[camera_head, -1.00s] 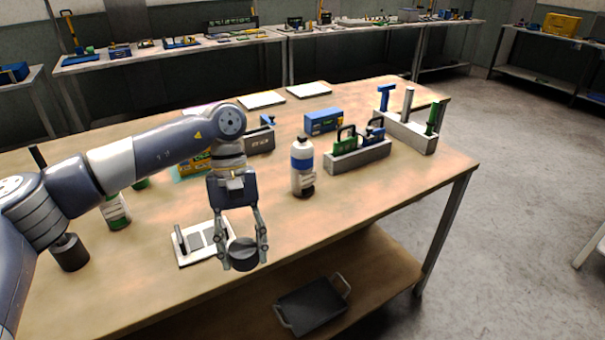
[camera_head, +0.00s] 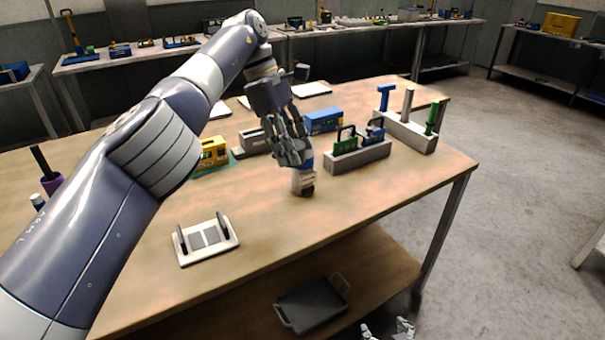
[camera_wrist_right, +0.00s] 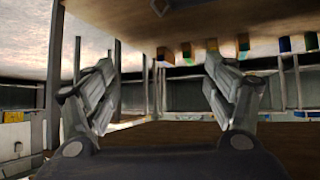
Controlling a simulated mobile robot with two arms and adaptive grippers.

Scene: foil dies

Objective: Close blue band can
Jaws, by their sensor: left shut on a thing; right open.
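I cannot tell whether the lid touches the can. My right gripper (camera_head: 389,329) is low beyond the table's front edge. In the right wrist view it is open and empty (camera_wrist_right: 165,100).
A white plate with dark uprights (camera_head: 206,240) lies at the front. A grey holder (camera_head: 357,156) with green and blue tools stands right of the can. A blue box (camera_head: 323,121) and yellow device (camera_head: 211,155) stand behind. A dark tray (camera_head: 313,304) is on the lower shelf.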

